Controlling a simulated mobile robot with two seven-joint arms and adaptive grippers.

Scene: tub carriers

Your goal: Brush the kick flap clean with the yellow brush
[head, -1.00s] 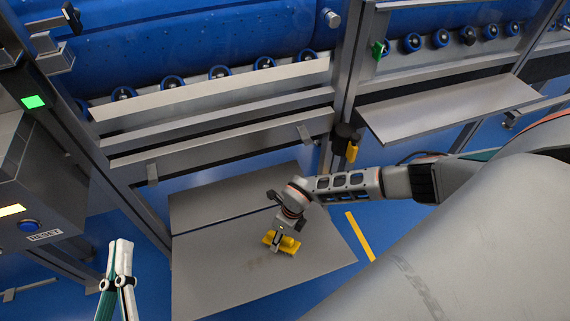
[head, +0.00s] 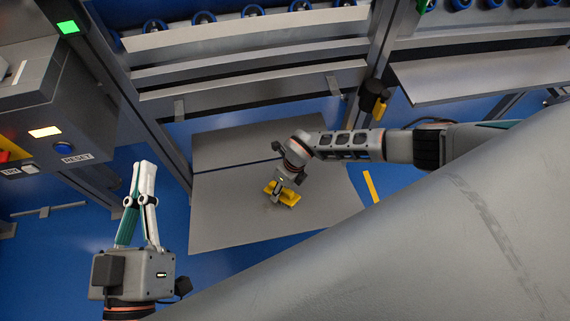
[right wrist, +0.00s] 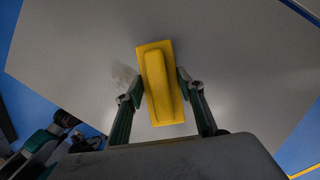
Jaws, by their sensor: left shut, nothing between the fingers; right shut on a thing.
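The kick flap (head: 225,215) is a flat grey plate low at the foot of the machine, with a dark seam across it. The yellow brush (head: 283,194) is on or just above its middle right part; I cannot tell whether it touches. My right gripper (head: 279,184) is shut on the brush. In the right wrist view the brush (right wrist: 157,85) is between the two fingers, its bristles hidden. A dull smudge (right wrist: 122,76) marks the flap just left of the brush. My left gripper (head: 146,166) is shut and empty, left of the flap, pointing up in the picture.
A grey control box (head: 65,120) with a RESET label and blue button stands at the left. Metal posts and rails (head: 250,75) with blue rollers run behind the flap. A grey plate (head: 480,75) juts out at the right. Blue floor (head: 60,245) lies open at lower left.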

